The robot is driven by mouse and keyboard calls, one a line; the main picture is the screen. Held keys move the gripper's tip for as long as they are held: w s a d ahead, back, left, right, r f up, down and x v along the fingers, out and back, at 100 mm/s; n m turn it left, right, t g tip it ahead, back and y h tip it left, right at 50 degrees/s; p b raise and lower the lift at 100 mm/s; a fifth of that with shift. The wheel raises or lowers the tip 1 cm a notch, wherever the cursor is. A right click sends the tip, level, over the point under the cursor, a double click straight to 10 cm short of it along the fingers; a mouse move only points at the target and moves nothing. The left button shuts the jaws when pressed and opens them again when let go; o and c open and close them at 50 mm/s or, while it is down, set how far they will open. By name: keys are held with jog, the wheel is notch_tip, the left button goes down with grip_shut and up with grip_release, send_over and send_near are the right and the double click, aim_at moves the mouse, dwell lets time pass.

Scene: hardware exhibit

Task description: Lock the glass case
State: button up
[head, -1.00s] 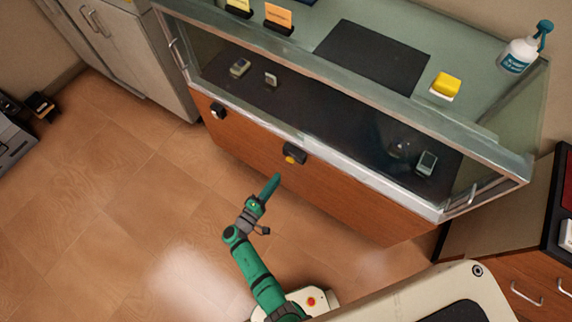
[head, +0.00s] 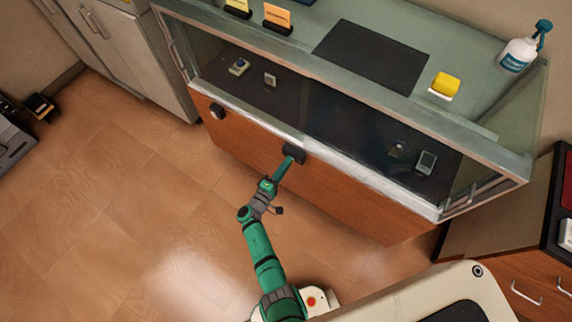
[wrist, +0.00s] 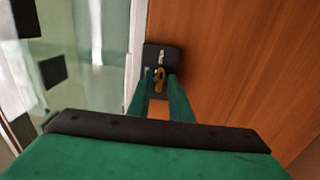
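The glass case (head: 330,164) has a wooden lower front and dark-floored glass display space. A black lock (head: 297,150) sits on the front, just below the pale rail. In the wrist view the lock (wrist: 162,55) carries a brass-yellow key (wrist: 160,78). My gripper (head: 288,161) reaches up to this lock and hides the key in the head view. In the wrist view my gripper (wrist: 161,82) has its two green fingers apart, one on each side of the key. A narrow gap seems to show between fingers and key.
A second black fitting (head: 217,111) is on the front at left. Small devices, including one at the right (head: 426,162), lie inside. A spray bottle (head: 518,54) and yellow block (head: 445,84) stand on top. Open floor (head: 130,210) lies left.

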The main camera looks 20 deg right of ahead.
grip_shut()
jog(key=shift+n, duration=0.3)
jog(key=n, duration=1.7)
jog(key=shift+s+d, duration=0.1)
jog(key=shift+n, duration=0.3)
jog(key=shift+o, duration=2)
grip_release()
